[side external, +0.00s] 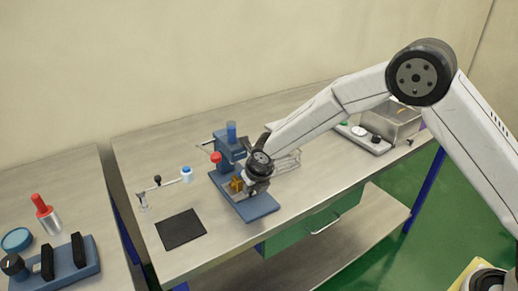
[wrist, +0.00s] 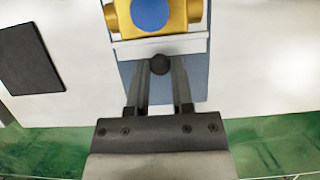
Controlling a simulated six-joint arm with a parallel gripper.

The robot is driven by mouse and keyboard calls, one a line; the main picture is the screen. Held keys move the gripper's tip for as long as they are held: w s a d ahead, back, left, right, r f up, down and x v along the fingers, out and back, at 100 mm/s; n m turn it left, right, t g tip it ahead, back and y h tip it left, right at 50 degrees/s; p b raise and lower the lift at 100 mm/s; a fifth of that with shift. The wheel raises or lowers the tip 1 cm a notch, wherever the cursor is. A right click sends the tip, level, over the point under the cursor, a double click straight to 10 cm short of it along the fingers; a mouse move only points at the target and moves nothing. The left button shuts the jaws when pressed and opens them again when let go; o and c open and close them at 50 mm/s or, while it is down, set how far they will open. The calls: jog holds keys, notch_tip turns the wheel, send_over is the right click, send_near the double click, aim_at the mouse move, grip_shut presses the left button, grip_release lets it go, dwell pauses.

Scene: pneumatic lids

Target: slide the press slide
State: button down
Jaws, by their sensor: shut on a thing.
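The blue press (side external: 231,149) stands on the steel bench, with a red knob on its side and a blue cylinder on top. Its blue base plate (side external: 258,207) reaches toward the front edge. The press slide (wrist: 160,47) shows in the wrist view as a light grey plate carrying a yellow block (wrist: 184,14) with a blue round top. The block is also in the side view (side external: 236,185). A dark round knob (wrist: 160,64) sits at the slide's near edge. My gripper (wrist: 160,75) is shut on this knob; in the side view my gripper (side external: 252,190) partly hides the slide.
A dark mat (side external: 181,229) lies left of the press. A small stand (side external: 158,187) with a blue-and-white part (side external: 187,174) is behind the mat. A metal box (side external: 392,122) is at the far right. A second bench at left holds a blue fixture (side external: 62,268).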

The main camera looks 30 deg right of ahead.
jog(key=shift+s, duration=3.6)
jog(key=shift+f, duration=0.1)
jog(key=c, duration=0.5)
grip_release()
jog(key=shift+r, duration=0.25)
jog(key=shift+r, duration=0.2)
jog(key=v, duration=0.7)
jog(key=shift+s, duration=0.1)
